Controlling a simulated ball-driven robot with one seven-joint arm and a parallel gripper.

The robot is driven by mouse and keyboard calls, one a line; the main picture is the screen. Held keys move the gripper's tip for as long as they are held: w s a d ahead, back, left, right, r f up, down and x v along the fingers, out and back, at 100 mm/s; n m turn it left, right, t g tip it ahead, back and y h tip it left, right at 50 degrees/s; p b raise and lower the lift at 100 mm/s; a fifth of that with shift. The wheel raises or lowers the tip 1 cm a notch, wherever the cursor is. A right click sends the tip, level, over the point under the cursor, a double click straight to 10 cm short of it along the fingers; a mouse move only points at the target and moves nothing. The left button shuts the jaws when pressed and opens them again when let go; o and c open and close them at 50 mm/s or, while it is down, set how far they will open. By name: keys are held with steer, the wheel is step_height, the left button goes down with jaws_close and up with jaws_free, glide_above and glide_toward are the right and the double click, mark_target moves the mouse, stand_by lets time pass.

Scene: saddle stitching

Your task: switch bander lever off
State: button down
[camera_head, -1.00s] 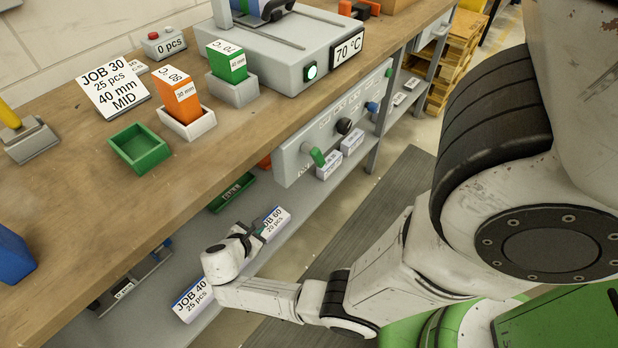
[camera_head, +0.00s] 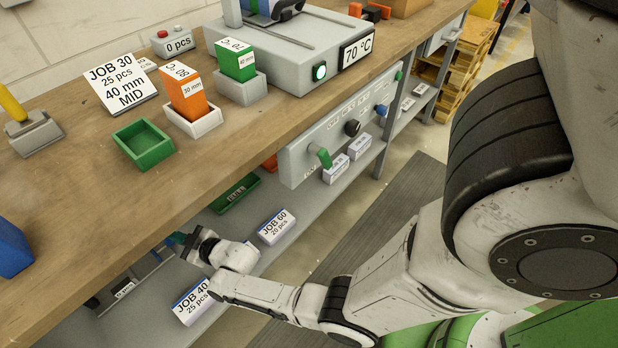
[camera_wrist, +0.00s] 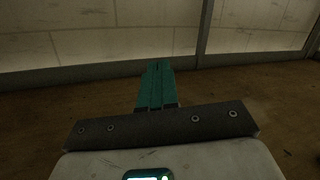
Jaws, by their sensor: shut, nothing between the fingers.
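The bander (camera_head: 290,45) is the grey machine on the bench, with a 70 °C display and a lit green button. A grey control panel (camera_head: 295,165) hangs at the bench front below it, with a green lever (camera_head: 322,156) at its left end. I cannot read the lever's setting marks. My gripper (camera_head: 176,240) is low by the bench front, left of and below the lever and clear of it. Its teal fingers are together and empty, pointing left. In the wrist view the closed fingers (camera_wrist: 157,85) point at a brown surface and a pale wall.
Black (camera_head: 352,128) and blue (camera_head: 381,110) knobs sit right of the lever on the panel. The JOB 60 box (camera_head: 276,227) and JOB 40 box (camera_head: 192,302) lie on the lower shelf near my arm. A green tray (camera_head: 143,143) stands on the bench.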

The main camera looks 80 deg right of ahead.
mark_target(325, 167)
steer(key=s+d+r+m+g+h+b, duration=0.1)
steer(key=s+d+r+m+g+h, duration=0.1)
steer(key=s+d+r+m+h, duration=0.6)
steer(key=s+d+r+m+g+h, duration=0.1)
steer(key=s+d+m+g+h, duration=0.2)
steer(key=m+h, duration=0.85)
steer(key=s+a+f+m+g+y, duration=0.1)
steer(key=s+f+m+g+y, duration=0.1)
steer(key=s+m+g, duration=0.7)
steer(key=s+a+f+m+g+y+b, duration=0.1)
steer(key=s+a+f+m+g+y, duration=0.1)
steer(key=s+m+g, duration=0.7)
steer(key=m+g, duration=0.4)
steer(key=shift+a+g, duration=0.2)
steer(key=shift+g, duration=0.2)
steer(key=shift+d+m+y, duration=0.1)
steer(key=shift+m+y, duration=0.15)
steer(key=p+x, duration=0.4)
steer(key=x, duration=1)
steer(key=shift+r, duration=0.1)
